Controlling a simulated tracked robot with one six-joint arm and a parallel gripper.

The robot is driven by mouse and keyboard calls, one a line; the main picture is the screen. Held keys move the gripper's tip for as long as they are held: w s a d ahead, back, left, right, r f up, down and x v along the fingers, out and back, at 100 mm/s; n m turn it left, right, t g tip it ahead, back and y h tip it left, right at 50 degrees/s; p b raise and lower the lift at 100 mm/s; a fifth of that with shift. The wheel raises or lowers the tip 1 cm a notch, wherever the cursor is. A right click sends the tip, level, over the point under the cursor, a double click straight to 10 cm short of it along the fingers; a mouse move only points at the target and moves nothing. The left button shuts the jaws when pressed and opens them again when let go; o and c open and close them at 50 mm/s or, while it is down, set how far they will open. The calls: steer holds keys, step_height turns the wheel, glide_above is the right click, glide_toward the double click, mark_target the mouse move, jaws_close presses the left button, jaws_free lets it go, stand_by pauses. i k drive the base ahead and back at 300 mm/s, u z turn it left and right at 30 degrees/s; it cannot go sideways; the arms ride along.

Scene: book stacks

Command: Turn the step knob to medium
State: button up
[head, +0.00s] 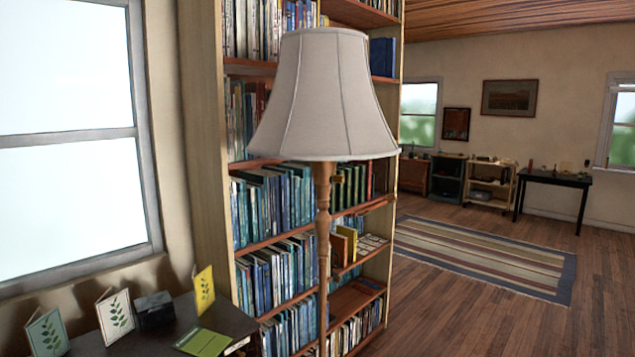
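A floor lamp stands close in front of me, with a pale grey fabric shade (325,95) and a turned wooden post (323,240). My gripper is not in view. The foot of the lamp is below the frame.
A tall bookcase (212,170) full of books stands right behind the lamp. A dark table (150,335) with leaf-print cards and a small black box is at lower left, under a window. Open wooden floor and a striped rug (480,255) lie to the right.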

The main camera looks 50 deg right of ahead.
mark_target(336, 179)
steer(key=u, duration=1.35)
steer(key=k, duration=1.3)
steer(key=z, duration=1.75)
steer(key=i, duration=0.15)
steer(key=u, duration=0.2)
